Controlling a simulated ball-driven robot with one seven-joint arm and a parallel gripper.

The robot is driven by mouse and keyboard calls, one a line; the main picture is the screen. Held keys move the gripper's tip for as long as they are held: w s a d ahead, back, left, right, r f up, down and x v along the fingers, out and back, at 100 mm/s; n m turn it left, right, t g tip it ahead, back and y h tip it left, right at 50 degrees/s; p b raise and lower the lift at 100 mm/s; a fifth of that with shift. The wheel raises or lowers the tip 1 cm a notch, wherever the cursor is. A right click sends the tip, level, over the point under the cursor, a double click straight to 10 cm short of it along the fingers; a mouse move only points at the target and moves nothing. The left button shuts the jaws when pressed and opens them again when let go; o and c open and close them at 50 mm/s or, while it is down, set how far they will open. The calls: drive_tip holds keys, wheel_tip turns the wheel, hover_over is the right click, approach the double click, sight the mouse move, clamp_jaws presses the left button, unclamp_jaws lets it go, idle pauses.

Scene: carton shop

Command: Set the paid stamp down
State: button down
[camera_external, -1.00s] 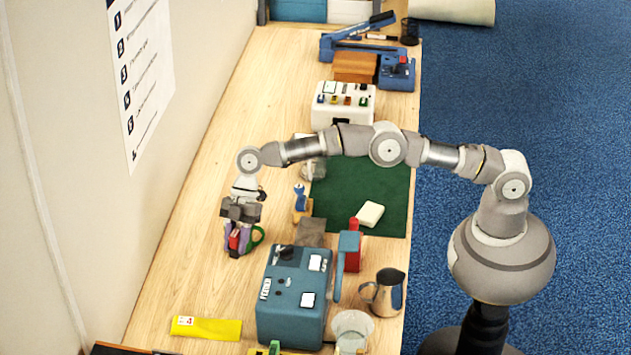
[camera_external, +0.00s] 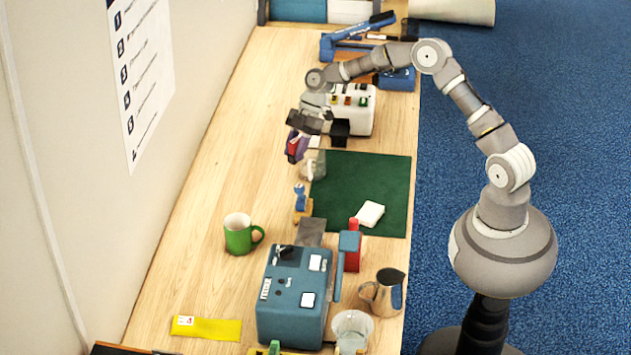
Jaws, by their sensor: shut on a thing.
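My gripper (camera_external: 297,149) is at the far-middle of the bench, left of the white machine. Its purplish fingers are shut on a small red thing, which I take to be the paid stamp (camera_external: 292,147). Most of the stamp is hidden between the fingers. It appears to be held above the wooden bench (camera_external: 215,180), beside a clear glass vessel (camera_external: 313,168). I cannot tell the exact height.
A green mug (camera_external: 238,238) stands on the bench nearer the camera. A green mat (camera_external: 370,185) carries a white block (camera_external: 370,214). A blue machine (camera_external: 292,295), a steel jug (camera_external: 383,293) and a white machine (camera_external: 352,120) stand around. Bare wood lies left of my gripper.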

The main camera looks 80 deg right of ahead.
drive_tip(key=s+d+r+m+p, duration=0.1)
drive_tip(key=s+d, duration=0.5)
drive_tip(key=s, duration=0.4)
drive_tip(key=s+d+m+p, duration=0.1)
drive_tip(key=s+d, duration=0.4)
drive_tip(key=s, duration=0.5)
drive_tip(key=s+a+f+m+t+h+p, duration=0.1)
drive_tip(key=s+a+p, duration=0.15)
drive_tip(key=s, duration=1.55)
wheel_tip(320, 180, down, 10)
drive_tip(key=b, duration=0.1)
drive_tip(key=w+d+b, duration=0.1)
drive_tip(key=w+d, duration=0.2)
drive_tip(key=w, duration=0.1)
drive_tip(key=w+d+f, duration=0.1)
drive_tip(key=w+d, duration=0.2)
drive_tip(key=w, duration=0.1)
drive_tip(key=w+d+b, duration=0.1)
drive_tip(key=w+d, duration=0.2)
drive_tip(key=w, duration=0.2)
drive_tip(key=shift+d+f+b, duration=0.15)
drive_tip(key=shift+b, duration=0.2)
drive_tip(key=shift+s+f+b, duration=0.1)
drive_tip(key=shift+f+b, duration=0.4)
drive_tip(key=shift+f, duration=1.15)
drive_tip(key=shift+f, duration=0.15)
drive_tip(key=c, duration=0.8)
unclamp_jaws()
drive_tip(key=shift+c, duration=0.2)
